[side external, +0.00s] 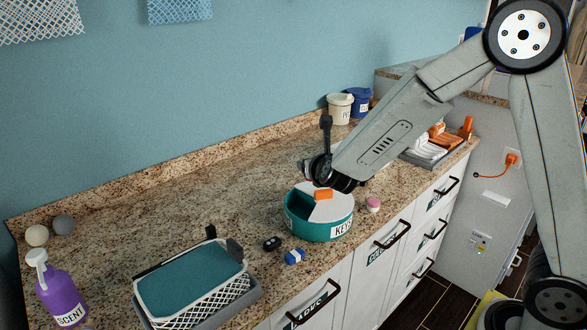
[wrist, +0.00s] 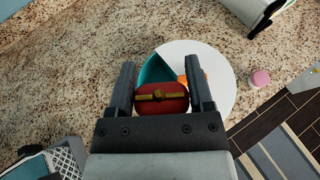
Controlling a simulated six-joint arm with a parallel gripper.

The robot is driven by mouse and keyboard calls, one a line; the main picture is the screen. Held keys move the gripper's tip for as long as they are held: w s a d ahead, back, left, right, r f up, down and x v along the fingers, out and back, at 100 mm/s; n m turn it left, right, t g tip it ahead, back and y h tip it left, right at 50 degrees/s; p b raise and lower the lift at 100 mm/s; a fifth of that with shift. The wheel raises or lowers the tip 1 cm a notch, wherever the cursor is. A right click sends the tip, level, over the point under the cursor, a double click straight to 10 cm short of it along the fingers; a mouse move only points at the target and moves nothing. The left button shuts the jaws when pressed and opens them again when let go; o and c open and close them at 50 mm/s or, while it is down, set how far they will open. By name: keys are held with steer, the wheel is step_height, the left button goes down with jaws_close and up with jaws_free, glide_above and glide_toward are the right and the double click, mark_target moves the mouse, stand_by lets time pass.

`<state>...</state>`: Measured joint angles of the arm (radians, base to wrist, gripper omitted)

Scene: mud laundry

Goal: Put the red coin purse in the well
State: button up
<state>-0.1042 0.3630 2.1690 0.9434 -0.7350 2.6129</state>
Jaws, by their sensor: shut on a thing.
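The red coin purse (wrist: 160,99), with a gold clasp band across it, is between the two dark fingers of my gripper (wrist: 160,82) in the wrist view. My gripper is shut on it. The well is the wedge-shaped opening in the white top of a round teal tub (side external: 322,231) labelled KEYS. Its teal inside (wrist: 154,70) shows just beyond the purse in the wrist view. In the side view my gripper (side external: 332,181) is over the tub's far part, and I cannot make out the purse there. The height of the purse above the opening is unclear.
An orange block (side external: 323,194) sits on the tub's white top. A pink item (side external: 373,204), a blue-and-white item (side external: 295,257) and a black key fob (side external: 272,243) lie close by. A teal-lined basket (side external: 190,283) and purple bottle (side external: 63,290) are at left. Counter behind the tub is clear.

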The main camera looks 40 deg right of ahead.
steer(key=w+f, duration=0.5)
steer(key=shift+w+d+f, duration=0.2)
steer(key=shift+d+f, duration=0.05)
steer(key=shift+f, duration=0.1)
steer(key=shift+f, duration=0.1)
steer(key=shift+w+f, duration=0.15)
steer(key=shift+f, duration=0.75)
steer(key=shift+w+f, duration=0.1)
steer(key=shift+f, duration=0.75)
steer(key=shift+f, duration=0.6)
steer(key=o, duration=1.3)
steer(key=shift+c, duration=0.2)
steer(key=shift+r, duration=0.1)
